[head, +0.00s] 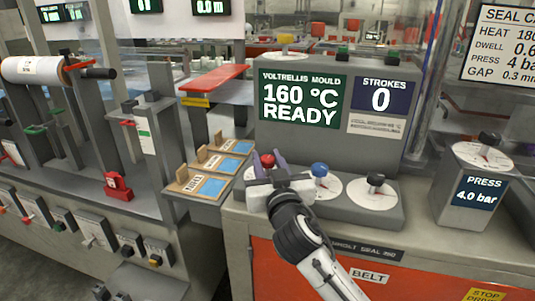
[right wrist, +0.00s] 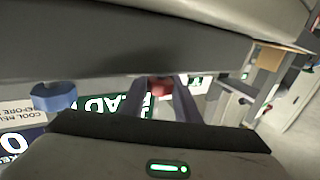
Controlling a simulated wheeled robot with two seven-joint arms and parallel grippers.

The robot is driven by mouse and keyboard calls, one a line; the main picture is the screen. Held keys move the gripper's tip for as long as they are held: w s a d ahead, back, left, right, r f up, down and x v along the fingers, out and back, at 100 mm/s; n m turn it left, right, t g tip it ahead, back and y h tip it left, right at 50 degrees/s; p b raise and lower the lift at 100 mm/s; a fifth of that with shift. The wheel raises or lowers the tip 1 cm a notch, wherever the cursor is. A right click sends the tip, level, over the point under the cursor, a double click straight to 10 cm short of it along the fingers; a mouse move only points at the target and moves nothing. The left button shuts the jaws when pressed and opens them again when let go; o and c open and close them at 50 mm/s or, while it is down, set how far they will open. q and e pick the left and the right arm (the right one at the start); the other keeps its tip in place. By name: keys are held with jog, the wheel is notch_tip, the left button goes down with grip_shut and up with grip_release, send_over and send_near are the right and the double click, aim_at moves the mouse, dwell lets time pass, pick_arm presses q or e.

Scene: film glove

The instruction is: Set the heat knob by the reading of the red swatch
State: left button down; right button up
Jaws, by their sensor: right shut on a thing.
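The red knob (head: 267,159) stands on a dial plate at the left of the grey machine's front ledge, under the display (head: 301,100) reading "160 °C READY". My right gripper (head: 266,166) is shut on it from the front, fingers on either side. The right wrist view also shows the red knob (right wrist: 160,84) between the two fingers. Its pointer and most of its dial are hidden by my gripper. I see no label on it. I cannot make out a swatch that is clearly red. My left gripper is not in view.
A blue knob (head: 319,170) and a black knob (head: 376,181) stand close by on the right. A press unit (head: 474,190) reads 4.0 bar. A card (head: 508,45) at upper right lists HEAT 180. Wooden boards with blue patches (head: 214,187) lie left of my gripper.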

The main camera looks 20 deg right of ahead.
jog(key=shift+r+n+y+p, duration=0.15)
jog(key=shift+n+y+p, duration=0.7)
jog(key=shift+y, duration=0.35)
jog(key=shift+n+y, duration=0.25)
jog(key=shift+y, duration=0.25)
jog(key=shift+f, duration=0.2)
jog(key=o, duration=1)
jog(key=shift+o, duration=0.2)
jog(key=shift+s, duration=0.1)
jog(key=shift+s, duration=0.3)
jog(key=s, duration=0.6)
jog(key=s+d, duration=0.1)
jog(key=s, duration=0.2)
jog(key=shift+s, duration=0.25)
